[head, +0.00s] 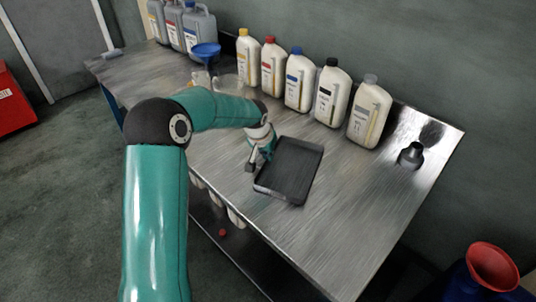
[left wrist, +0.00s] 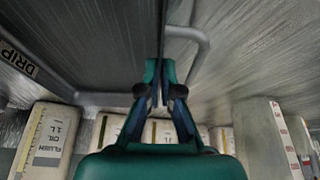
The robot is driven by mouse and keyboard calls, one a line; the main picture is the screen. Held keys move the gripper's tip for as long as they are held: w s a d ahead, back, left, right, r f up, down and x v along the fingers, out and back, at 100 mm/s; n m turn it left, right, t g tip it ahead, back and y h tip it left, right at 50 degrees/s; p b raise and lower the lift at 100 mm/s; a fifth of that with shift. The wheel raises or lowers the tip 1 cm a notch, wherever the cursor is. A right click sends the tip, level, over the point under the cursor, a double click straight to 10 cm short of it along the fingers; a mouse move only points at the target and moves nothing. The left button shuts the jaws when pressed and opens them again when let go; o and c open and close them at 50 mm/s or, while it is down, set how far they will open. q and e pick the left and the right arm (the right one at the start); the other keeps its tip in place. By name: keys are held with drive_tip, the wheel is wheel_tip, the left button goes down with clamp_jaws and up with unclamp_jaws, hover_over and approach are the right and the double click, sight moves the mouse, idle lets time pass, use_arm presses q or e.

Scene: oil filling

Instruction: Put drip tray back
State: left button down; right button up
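The drip tray (head: 291,172) is a black, shallow rectangular tray in the head view. It shows over the middle of the metal table, and I cannot tell whether it touches the top. My left gripper (head: 254,159) is at the tray's left side. In the left wrist view my left gripper (left wrist: 160,98) has its fingers close together on a thin dark edge (left wrist: 163,45), which looks like the tray's side seen edge-on. A label reading "DRIP" (left wrist: 18,58) shows at the left of that view. My right gripper is not in view.
Several white bottles, such as the blue-capped one (head: 299,81), line the back of the table (head: 335,225). A blue funnel (head: 206,50) and grey canisters (head: 199,27) stand at the far left, a small dark bottle (head: 411,155) at the right. A red-topped blue drum (head: 490,268) is lower right.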

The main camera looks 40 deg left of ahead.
use_arm(q)
drive_tip(key=shift+f, duration=0.2)
drive_tip(key=c, duration=1.3)
unclamp_jaws()
drive_tip(key=shift+r, duration=0.1)
drive_tip(key=v, duration=1.2)
drive_tip(key=shift+s+r+b, duration=0.1)
drive_tip(key=shift+b, duration=0.3)
